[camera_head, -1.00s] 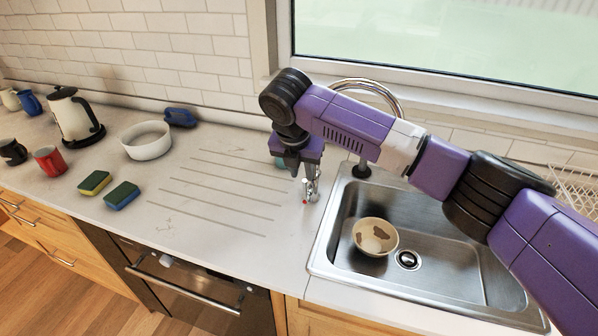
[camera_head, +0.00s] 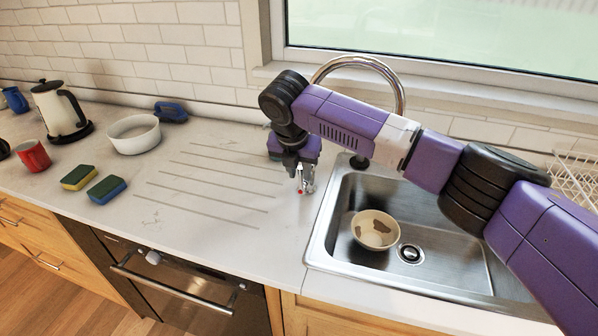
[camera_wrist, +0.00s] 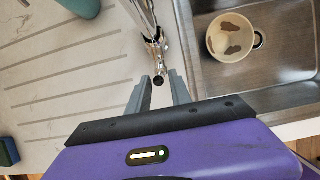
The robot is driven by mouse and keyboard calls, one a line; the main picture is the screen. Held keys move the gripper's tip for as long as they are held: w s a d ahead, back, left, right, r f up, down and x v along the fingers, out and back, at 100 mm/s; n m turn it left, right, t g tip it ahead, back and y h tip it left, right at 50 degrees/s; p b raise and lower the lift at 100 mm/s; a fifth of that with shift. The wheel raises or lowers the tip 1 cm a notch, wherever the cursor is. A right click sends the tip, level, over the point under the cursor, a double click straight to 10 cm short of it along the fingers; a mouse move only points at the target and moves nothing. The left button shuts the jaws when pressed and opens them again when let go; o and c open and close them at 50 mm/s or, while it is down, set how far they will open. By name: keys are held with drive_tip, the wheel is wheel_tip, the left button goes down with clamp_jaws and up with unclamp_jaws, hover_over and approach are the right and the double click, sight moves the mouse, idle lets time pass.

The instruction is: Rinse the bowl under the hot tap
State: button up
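The cream bowl (camera_head: 376,230) with brown patches sits upright in the steel sink (camera_head: 440,240), left of the drain; it also shows in the wrist view (camera_wrist: 231,38). The chrome tap spout (camera_head: 402,90) arches behind my arm. A small chrome tap handle (camera_head: 300,190) with a red mark stands on the counter left of the sink. My gripper (camera_wrist: 160,84) is open, its two grey fingers apart on either side of the handle's dark-ended tip (camera_wrist: 158,81). I cannot tell whether they touch it. In the head view, my gripper (camera_head: 297,172) points down at the handle.
Left on the counter are a white dish (camera_head: 134,137), a kettle (camera_head: 60,110), a red mug (camera_head: 33,156), two sponges (camera_head: 106,189) and a blue object (camera_head: 171,112). A teal item (camera_wrist: 80,6) lies near the handle. The grooved drainer (camera_head: 210,180) is clear. A white rack (camera_head: 580,180) stands right.

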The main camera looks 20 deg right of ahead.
drive_tip(key=shift+s+d+f+p, duration=0.25)
drive_tip(key=shift+s+d+f, duration=0.15)
drive_tip(key=shift+d, duration=0.2)
drive_tip(key=shift+s+d+f+p, duration=0.25)
drive_tip(key=shift+s+d, duration=0.2)
drive_tip(key=shift+d, duration=0.1)
drive_tip(key=shift+s+d+f+p, duration=0.25)
drive_tip(key=shift+s+d+f, duration=0.15)
drive_tip(key=shift+d, duration=0.2)
idle(0.5)
drive_tip(key=shift+a, duration=0.1)
idle(3.2)
drive_tip(key=w+a+r+p, duration=0.2)
drive_tip(key=a+r+p, duration=0.1)
drive_tip(key=r+p, duration=0.4)
drive_tip(key=shift+w+a+r+p, duration=0.2)
drive_tip(key=shift+w+r+p, duration=0.1)
drive_tip(key=shift+r, duration=1.1)
idle(0.3)
